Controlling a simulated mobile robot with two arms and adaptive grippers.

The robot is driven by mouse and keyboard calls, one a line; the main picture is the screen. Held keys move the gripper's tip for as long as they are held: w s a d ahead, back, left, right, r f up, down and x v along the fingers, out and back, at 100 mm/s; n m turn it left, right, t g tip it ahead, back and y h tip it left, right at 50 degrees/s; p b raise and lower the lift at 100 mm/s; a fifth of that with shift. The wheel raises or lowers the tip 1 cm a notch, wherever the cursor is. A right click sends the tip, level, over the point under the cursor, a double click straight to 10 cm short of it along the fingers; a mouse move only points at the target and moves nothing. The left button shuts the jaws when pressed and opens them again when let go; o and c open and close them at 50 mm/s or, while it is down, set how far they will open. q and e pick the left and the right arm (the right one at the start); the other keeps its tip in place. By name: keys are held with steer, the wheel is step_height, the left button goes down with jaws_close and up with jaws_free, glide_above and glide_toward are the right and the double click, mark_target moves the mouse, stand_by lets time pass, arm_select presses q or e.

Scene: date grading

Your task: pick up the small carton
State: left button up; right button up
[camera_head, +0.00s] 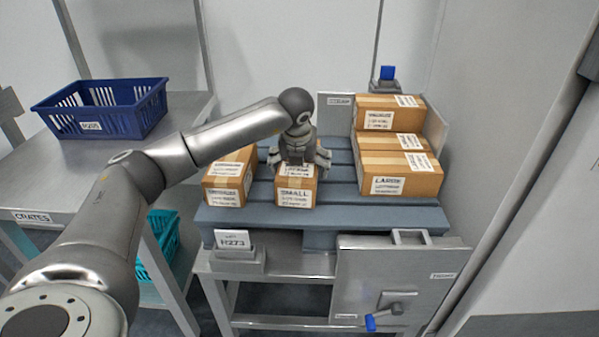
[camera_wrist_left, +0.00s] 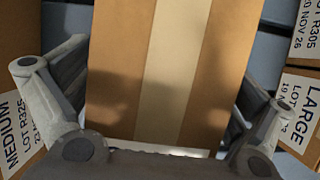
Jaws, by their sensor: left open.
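The small carton (camera_head: 296,190) is a brown box with a tape strip and a white label reading SMALL. It stands on the blue-grey pallet (camera_head: 330,212), near its front edge. My left gripper (camera_head: 298,163) is above it, open, pointing down, with fingers on either side of its top. In the left wrist view the carton's taped top (camera_wrist_left: 165,70) fills the middle between the two open fingers (camera_wrist_left: 160,120). I cannot tell whether the fingers touch its sides. My right gripper is in neither view.
A carton (camera_head: 230,180) labelled MEDIUM in the wrist view stands close left. A LARGE carton (camera_head: 400,180) and others stand on the pallet's right. A blue crate (camera_head: 105,107) sits on the left table. A R273 sign (camera_head: 235,241) and a metal panel (camera_head: 400,280) are in front.

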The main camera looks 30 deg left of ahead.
arm_select(q)
steer(key=shift+s, duration=0.1)
steer(key=c, duration=1.3)
steer(key=shift+r, duration=0.1)
steer(key=shift+c, duration=0.2)
